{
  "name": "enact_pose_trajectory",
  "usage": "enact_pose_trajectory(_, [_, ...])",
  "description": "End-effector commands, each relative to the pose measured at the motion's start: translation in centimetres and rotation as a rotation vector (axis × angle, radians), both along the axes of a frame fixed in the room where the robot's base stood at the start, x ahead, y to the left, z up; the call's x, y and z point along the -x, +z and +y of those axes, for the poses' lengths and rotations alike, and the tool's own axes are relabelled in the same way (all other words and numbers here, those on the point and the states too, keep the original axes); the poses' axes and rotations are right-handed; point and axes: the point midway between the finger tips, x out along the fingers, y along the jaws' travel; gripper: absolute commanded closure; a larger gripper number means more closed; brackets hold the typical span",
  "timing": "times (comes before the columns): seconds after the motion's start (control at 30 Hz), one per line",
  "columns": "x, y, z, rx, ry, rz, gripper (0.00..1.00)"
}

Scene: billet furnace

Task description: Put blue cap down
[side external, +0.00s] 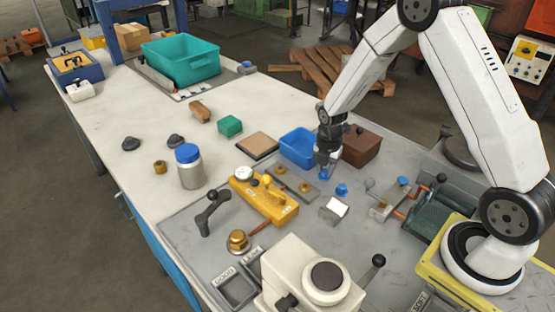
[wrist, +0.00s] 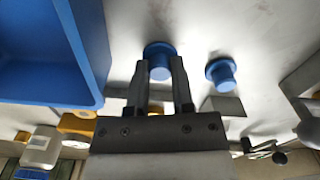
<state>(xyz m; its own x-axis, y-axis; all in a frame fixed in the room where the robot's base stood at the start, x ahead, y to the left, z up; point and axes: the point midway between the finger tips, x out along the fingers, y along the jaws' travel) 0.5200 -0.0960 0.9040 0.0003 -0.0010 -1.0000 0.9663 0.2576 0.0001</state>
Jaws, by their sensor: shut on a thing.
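My gripper (side external: 325,172) points down at the grey mat, just right of the blue bin (side external: 299,146). In the wrist view my gripper (wrist: 158,72) has both fingers against the sides of a round blue cap (wrist: 158,54) and is shut on it. The cap is at or close to the surface; I cannot tell whether it touches. In the side view the fingers mostly hide it. A second blue cap (side external: 342,189) lies on the mat to the right; it also shows in the wrist view (wrist: 221,71), apart from the fingers.
A brown box (side external: 361,146) stands behind my gripper. A small block with a white top (side external: 335,208) and a yellow fixture (side external: 264,198) are in front. A metal clamp device (side external: 391,200) is to the right. A blue-lidded jar (side external: 190,168) stands farther left.

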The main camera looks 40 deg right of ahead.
Motion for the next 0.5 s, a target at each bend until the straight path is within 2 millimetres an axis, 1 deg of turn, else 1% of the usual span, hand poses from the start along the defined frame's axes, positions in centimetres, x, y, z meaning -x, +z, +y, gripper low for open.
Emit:
enact_pose_trajectory(0.1, [0.00,-0.29,0.00,0.000,0.000,0.000,1.00])
enact_pose_trajectory(0.13, [-0.01,-0.24,-0.01,0.000,0.000,0.000,0.62])
enact_pose_trajectory(0.17, [-0.01,-0.23,-0.01,0.000,0.000,0.000,0.52])
enact_pose_trajectory(0.2, [-0.01,-0.23,-0.01,0.000,0.000,0.000,0.39])
enact_pose_trajectory(0.23, [-0.01,-0.23,-0.01,0.000,0.000,0.000,0.36])
enact_pose_trajectory(0.5, [-0.01,-0.21,0.00,0.000,0.000,0.000,0.36])
